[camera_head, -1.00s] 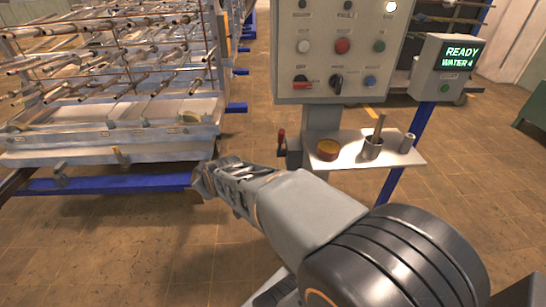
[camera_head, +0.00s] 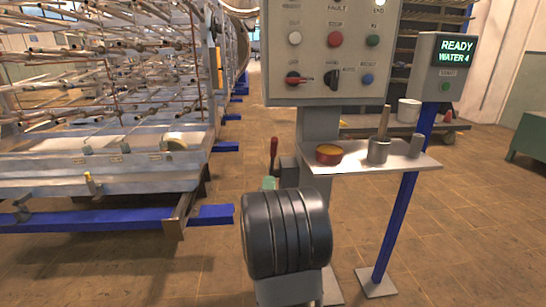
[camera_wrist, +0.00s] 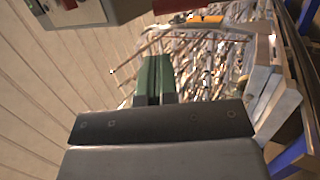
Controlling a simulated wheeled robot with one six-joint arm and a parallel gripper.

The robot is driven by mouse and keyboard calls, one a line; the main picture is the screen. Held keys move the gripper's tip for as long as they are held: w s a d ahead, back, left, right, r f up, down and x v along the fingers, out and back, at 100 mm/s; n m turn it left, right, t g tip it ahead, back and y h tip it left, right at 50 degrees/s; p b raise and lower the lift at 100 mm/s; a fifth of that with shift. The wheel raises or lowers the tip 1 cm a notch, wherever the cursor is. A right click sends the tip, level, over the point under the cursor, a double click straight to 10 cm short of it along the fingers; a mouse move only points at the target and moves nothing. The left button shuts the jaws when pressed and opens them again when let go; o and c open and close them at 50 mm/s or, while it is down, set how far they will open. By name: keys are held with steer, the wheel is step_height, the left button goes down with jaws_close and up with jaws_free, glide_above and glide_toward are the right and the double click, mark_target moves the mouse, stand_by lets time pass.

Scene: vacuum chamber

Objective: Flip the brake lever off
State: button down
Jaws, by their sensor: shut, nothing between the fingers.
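A lever with an upright red handle (camera_head: 273,150) stands at the left side of the control panel's post; it looks like the brake lever. My gripper shows in the wrist view as two green fingers (camera_wrist: 154,70) pressed together and empty. In the head view my dark arm joint hides most of the gripper; a small green part (camera_head: 268,183) shows just below the red lever. I cannot tell whether it touches the lever. I cannot make out the lever for sure in the wrist view.
The control panel (camera_head: 330,15) stands above a small shelf (camera_head: 350,163) holding a round yellow-topped container (camera_head: 328,152) and a metal cup (camera_head: 378,150). A rack carriage (camera_head: 120,175) with blue floor beams fills the left. A READY display (camera_head: 455,52) stands right. Floor between is open.

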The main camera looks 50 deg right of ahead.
mark_target(273, 144)
steer(key=b+x, duration=0.1)
steer(key=x, duration=1.1)
steer(key=shift+w+d+r, duration=0.15)
steer(key=shift+d+r, duration=0.05)
steer(key=shift+r, duration=0.05)
steer(key=shift+w, duration=0.1)
